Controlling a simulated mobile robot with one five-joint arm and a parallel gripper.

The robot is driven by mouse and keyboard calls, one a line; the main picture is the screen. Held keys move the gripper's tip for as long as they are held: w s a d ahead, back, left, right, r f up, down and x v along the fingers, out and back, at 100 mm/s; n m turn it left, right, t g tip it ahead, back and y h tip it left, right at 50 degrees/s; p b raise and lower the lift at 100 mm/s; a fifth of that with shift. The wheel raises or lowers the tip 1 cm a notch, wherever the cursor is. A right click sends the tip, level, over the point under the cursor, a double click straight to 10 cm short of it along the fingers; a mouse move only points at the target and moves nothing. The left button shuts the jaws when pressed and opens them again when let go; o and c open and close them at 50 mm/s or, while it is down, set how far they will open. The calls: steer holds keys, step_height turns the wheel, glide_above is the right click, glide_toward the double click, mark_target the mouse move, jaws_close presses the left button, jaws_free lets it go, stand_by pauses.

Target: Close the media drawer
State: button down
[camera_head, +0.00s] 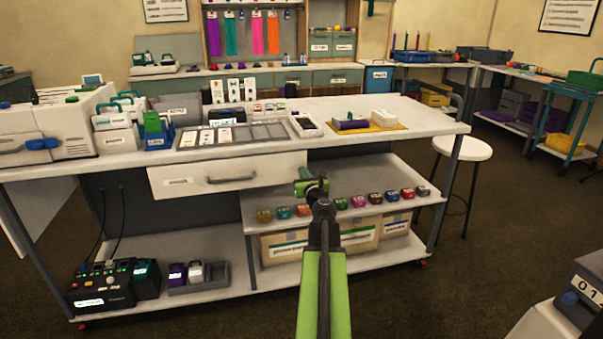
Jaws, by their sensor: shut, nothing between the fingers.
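The media drawer, a white front (265,172) with a grey bar handle (232,179) and a small label, hangs under the white worktop at left of centre. Its front appears to stand out a little from the table; the gap behind it is hard to see. My gripper (305,187), green and dark, is shut and empty. In the picture it lies at the drawer front's lower right end, right of the handle. Whether it touches the drawer cannot be told.
The worktop (400,108) carries a white machine (55,135), a card tray (232,136) and an orange mat (385,127). A shelf (355,207) below holds several small coloured items. A white stool (462,149) stands at right. Floor is clear between table and the grey box (580,300).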

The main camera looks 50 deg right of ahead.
steer(key=x, duration=0.4)
steer(key=shift+w, duration=0.15)
steer(key=shift+d+r, duration=0.1)
steer(key=shift+r, duration=0.05)
